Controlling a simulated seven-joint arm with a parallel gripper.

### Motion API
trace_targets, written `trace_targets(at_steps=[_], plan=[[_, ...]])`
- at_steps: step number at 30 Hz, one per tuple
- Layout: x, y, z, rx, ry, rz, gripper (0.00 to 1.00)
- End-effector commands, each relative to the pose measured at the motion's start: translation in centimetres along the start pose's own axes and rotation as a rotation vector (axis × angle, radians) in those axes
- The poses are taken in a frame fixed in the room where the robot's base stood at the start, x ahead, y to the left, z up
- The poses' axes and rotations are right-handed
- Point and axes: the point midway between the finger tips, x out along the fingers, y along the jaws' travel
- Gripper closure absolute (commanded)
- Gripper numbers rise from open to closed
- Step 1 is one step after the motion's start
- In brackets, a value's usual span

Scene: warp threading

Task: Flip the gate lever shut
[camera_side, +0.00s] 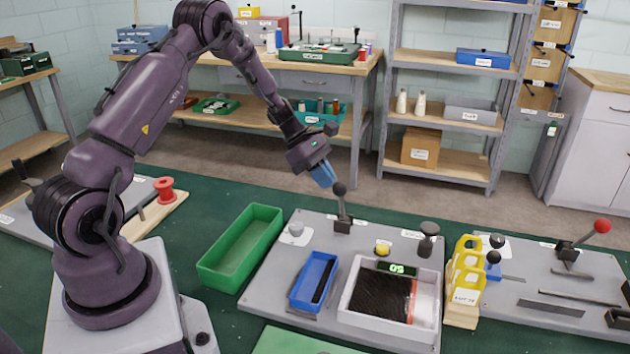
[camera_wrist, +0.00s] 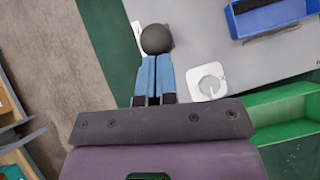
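A lever with a dark round knob (camera_side: 339,189) rises from a black base at the back edge of the grey work board (camera_side: 270,262). It stands nearly upright, leaning slightly left in the side view. My gripper (camera_side: 326,178) is just above and left of the knob, its blue fingers pointing down toward it. In the wrist view, the knob (camera_wrist: 157,39) is just beyond the fingertips (camera_wrist: 155,58). The fingers are together with only a thin line between them, and nothing shows held. Whether the tips touch the knob I cannot tell.
A green bin (camera_side: 240,247) lies left of the board. The board bears a blue tray (camera_side: 300,290), a white-framed box with a green display (camera_side: 397,268) and a grey-knobbed post (camera_side: 428,238). Yellow holders (camera_side: 466,275) and a red-knobbed lever (camera_side: 602,226) are to the right.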

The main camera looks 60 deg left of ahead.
Motion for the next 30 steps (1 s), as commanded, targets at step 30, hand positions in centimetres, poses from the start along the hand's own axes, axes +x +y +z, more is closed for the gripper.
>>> trace_targets(at_steps=[30], plan=[[4.6, 1.5, 6.4, -0.075, 0.541, -0.078, 1.00]])
